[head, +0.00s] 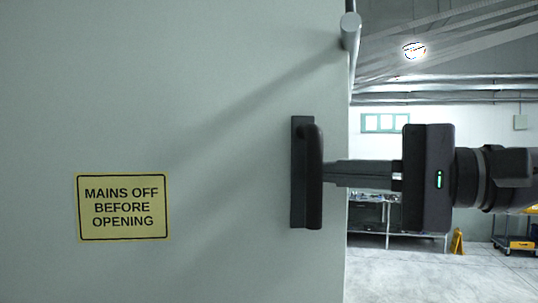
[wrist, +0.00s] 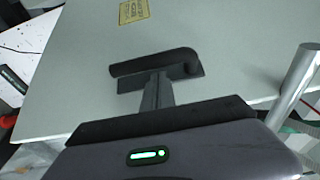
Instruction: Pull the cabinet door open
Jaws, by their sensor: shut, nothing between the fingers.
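The grey-green cabinet door (head: 220,60) fills the left and middle of the head view, with a yellow sign reading "MAINS OFF BEFORE OPENING" (head: 122,207). Its black handle (head: 312,180) stands upright near the door's right edge. My gripper (head: 328,173) reaches in from the right, fingers together, tips at the handle's right side. In the wrist view the handle (wrist: 152,64) lies across the door (wrist: 80,50), and the closed fingers (wrist: 155,85) point at it, their tips at or just behind its bar. Whether they touch it cannot be told.
A grey metal post (head: 350,32) stands at the door's upper right edge and also shows in the wrist view (wrist: 298,80). Beyond is open floor (head: 420,280) with a workbench (head: 385,218), a yellow floor sign (head: 457,241) and a cart (head: 515,243).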

